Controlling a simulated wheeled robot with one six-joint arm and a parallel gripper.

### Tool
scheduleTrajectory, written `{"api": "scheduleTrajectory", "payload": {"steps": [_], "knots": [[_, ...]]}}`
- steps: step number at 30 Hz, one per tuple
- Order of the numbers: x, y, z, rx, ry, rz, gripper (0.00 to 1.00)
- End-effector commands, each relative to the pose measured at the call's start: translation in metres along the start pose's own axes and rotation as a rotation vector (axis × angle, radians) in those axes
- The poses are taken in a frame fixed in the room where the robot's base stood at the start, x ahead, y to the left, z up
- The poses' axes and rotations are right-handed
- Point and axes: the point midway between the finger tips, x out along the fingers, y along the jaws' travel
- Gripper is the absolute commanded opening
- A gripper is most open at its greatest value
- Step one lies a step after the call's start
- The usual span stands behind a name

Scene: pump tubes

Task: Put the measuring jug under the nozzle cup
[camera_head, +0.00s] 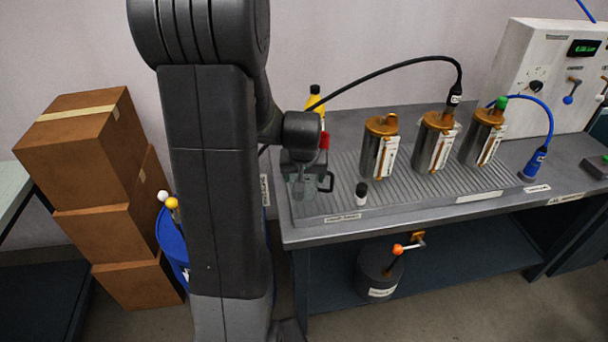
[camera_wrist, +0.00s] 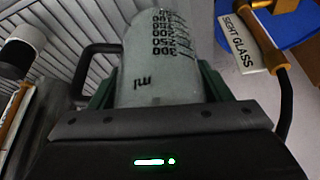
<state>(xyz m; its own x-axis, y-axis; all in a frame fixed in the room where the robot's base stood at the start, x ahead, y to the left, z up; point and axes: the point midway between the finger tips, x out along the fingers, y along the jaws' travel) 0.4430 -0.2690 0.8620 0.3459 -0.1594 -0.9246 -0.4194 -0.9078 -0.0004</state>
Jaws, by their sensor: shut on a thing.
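The measuring jug (camera_wrist: 160,65) is a pale, cloudy cylinder with black ml marks and a dark side handle. It sits between the green-padded fingers of my gripper (camera_wrist: 155,92), which is shut on it. In the head view the jug (camera_head: 303,190) shows below my gripper (camera_head: 303,168), over the left end of the grooved bench tray, its handle to the right. I cannot tell whether its base touches the tray. A blue nozzle-like fitting (camera_head: 535,163) on a blue hose stands at the bench's right. I cannot tell whether this is the nozzle cup.
Three metal canisters with orange tops, such as the left one (camera_head: 380,146), stand on the tray (camera_head: 420,200). A small black-and-white cap (camera_head: 361,192) is right of the jug. Cardboard boxes (camera_head: 95,190) stack at left.

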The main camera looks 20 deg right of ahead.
Motion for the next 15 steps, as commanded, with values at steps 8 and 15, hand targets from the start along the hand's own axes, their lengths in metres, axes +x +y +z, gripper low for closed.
{"api": "scheduleTrajectory", "payload": {"steps": [8,15], "knots": [[0.0013,0.0001,0.0004,0.000,0.002,0.000,0.44],[0.0037,0.0000,0.0015,0.000,0.002,0.000,0.93]]}}
